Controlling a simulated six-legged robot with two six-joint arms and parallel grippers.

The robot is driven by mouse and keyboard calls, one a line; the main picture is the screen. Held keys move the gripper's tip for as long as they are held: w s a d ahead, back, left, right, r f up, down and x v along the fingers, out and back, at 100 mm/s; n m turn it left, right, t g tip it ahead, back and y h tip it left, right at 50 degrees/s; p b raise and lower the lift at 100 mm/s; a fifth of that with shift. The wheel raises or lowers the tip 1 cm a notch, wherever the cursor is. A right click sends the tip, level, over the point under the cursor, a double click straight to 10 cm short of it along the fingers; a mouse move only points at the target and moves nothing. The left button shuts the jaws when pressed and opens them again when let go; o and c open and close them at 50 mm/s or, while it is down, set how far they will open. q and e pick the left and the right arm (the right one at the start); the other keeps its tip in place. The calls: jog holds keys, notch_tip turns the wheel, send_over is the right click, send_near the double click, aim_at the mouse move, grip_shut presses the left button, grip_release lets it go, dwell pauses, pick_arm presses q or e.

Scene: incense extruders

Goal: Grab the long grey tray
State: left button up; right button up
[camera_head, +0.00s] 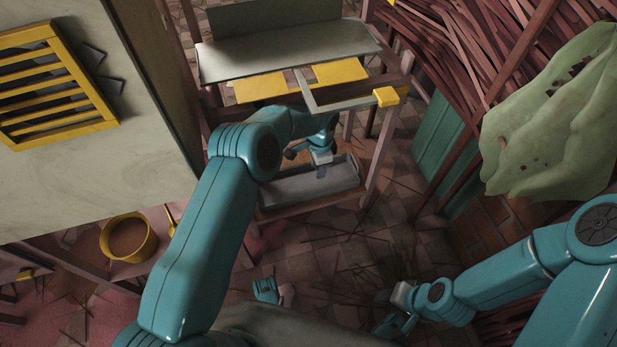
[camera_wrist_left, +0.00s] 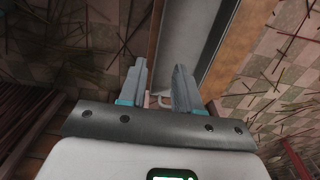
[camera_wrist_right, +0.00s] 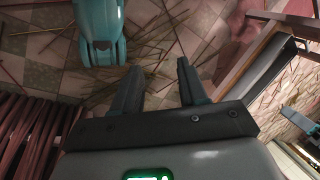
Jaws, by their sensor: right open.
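The long grey tray (camera_head: 296,189) lies on a low wooden shelf under the stand in the head view. It runs away from my left gripper in the left wrist view (camera_wrist_left: 188,38). My left gripper (camera_wrist_left: 160,80) is open at the near end of the tray, its fingers apart. A small pale curved piece, perhaps a handle, shows between the finger bases. In the head view my left gripper (camera_head: 320,156) is over the tray and partly hidden by my wrist. My right gripper (camera_wrist_right: 157,84) is open and empty above the floor, away from the tray.
The stand's grey top plate (camera_head: 285,52) and yellow plates (camera_head: 340,72) are above the tray. A grey bar with a yellow end (camera_head: 386,96) juts out beside them. A yellow pot (camera_head: 128,238) stands at left. Sticks lean at right near a green cloth (camera_head: 550,115).

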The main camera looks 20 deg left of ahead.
pick_arm(q)
jog(key=f+b, duration=0.4)
jog(key=f, duration=0.7)
jog(key=shift+s, duration=0.2)
notch_tip(320, 180, down, 5)
jog(key=b, duration=0.3)
jog(key=shift+w+a+f, duration=0.1)
jog(key=shift+a+f, duration=0.05)
pick_arm(e)
jog(key=w+f+t, duration=0.2)
jog(key=w+f, duration=0.3)
jog(key=f, duration=0.2)
jog(key=shift+d+f, duration=0.15)
jog(key=shift+d, duration=0.3)
pick_arm(q)
grip_shut()
